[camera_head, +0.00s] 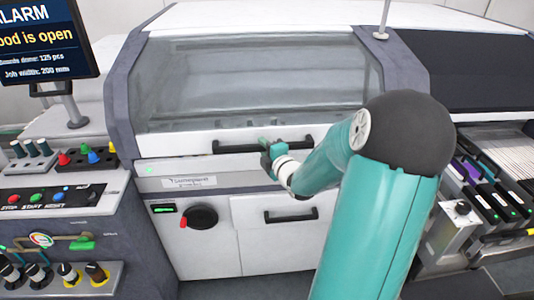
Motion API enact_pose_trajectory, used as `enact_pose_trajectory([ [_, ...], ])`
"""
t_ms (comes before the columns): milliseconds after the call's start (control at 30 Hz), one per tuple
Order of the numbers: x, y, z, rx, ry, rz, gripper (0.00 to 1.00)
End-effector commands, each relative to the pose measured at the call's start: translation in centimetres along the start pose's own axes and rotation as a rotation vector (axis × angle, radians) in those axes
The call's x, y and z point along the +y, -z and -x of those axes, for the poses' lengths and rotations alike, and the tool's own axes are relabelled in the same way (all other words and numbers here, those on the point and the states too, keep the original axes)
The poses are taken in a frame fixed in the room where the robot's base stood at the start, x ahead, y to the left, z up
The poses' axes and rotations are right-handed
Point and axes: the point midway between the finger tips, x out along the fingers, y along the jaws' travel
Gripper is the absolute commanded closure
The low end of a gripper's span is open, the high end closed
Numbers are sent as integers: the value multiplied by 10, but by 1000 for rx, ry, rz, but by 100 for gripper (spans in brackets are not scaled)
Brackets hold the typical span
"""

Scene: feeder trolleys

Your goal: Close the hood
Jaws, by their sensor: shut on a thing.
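The hood (245,80) of the machine has a large clear window in a light frame. Its front edge carries a dark horizontal handle (234,149). A narrow gap or seam runs between the hood's front edge and the machine's front panel. My gripper (270,149) is at the middle of the handle and is shut on it. The fingertips are small here and partly hidden by my teal arm, which reaches in from the lower right. A screen (38,38) at the top left shows "ALARM" and the words "ood is open", cut off at the left.
A control panel (58,200) with coloured buttons stands at the left. Below the hood are a red-and-black rotary switch (197,218) and a lower drawer handle (291,216). Feeders (487,190) line the right side.

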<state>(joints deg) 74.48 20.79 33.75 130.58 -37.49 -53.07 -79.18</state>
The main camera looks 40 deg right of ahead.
Motion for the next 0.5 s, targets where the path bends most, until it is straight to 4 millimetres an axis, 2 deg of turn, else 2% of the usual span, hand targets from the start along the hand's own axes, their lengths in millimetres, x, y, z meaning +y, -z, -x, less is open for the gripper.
enact_pose_trajectory([
  [33, 11, 0, 1, -4, -7, 8, 100],
  [200, 26, 3, 7, -5, -6, 6, 100],
  [500, 35, 5, 10, -6, -8, 2, 100],
])
